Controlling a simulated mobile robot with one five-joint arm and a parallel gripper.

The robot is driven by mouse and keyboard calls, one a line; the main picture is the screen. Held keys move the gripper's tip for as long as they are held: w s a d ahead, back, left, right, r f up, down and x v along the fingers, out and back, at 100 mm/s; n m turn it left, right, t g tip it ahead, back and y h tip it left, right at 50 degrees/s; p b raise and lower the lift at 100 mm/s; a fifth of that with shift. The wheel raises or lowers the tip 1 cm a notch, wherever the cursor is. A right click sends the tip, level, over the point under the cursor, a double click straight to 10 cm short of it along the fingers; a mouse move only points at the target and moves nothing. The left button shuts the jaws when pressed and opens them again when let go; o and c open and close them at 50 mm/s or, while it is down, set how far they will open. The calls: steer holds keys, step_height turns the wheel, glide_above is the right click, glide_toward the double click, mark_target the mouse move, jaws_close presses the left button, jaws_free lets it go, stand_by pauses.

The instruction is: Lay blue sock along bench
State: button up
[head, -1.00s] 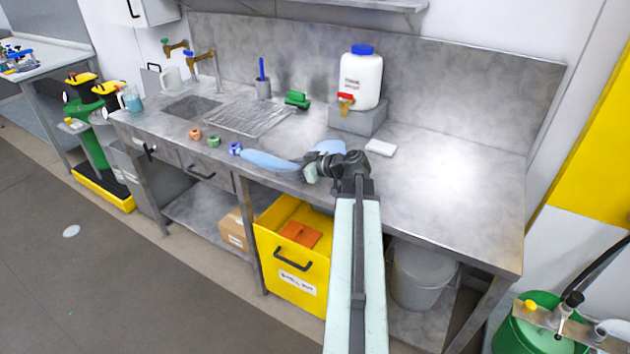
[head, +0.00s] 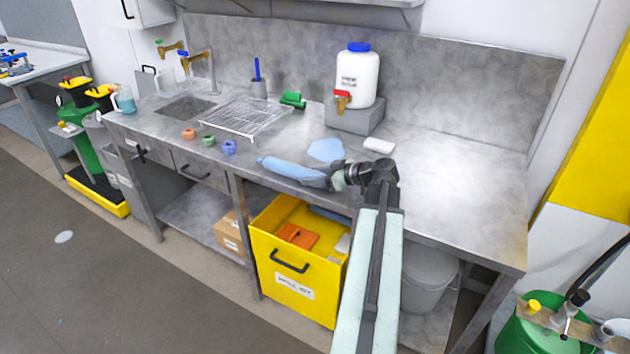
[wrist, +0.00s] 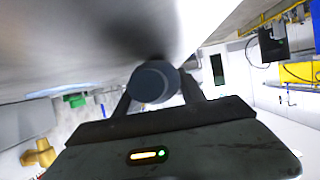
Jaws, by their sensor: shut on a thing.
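The blue sock (head: 288,168) is a long pale-blue roll at the front edge of the steel bench (head: 450,200), its far end pointing left. My gripper (head: 331,180) is shut on its right end. In the wrist view the sock's round end (wrist: 153,82) shows dark blue between the two fingers of my gripper (wrist: 155,90). The sock lies low along the front edge; whether its whole length touches the bench I cannot tell. A flat light-blue patch (head: 325,150) lies on the bench just behind my gripper.
A white jug (head: 357,75) with a red tap stands on a grey block (head: 354,117). A white bar (head: 379,145), green brush (head: 293,99), wire rack (head: 245,116) and small coloured rings (head: 229,148) are on the bench. A yellow bin (head: 295,280) is below. The bench's right side is clear.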

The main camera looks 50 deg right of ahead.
steer(key=shift+f, duration=0.2)
steer(key=o, duration=1.5)
steer(key=shift+r, duration=0.15)
steer(key=shift+r, duration=0.15)
steer(key=p+v, duration=0.4)
steer(key=v, duration=0.7)
steer(key=shift+s+d+r+p, duration=0.1)
steer(key=shift+r+p, duration=0.1)
steer(key=shift+p, duration=0.1)
steer(key=shift+s, duration=0.35)
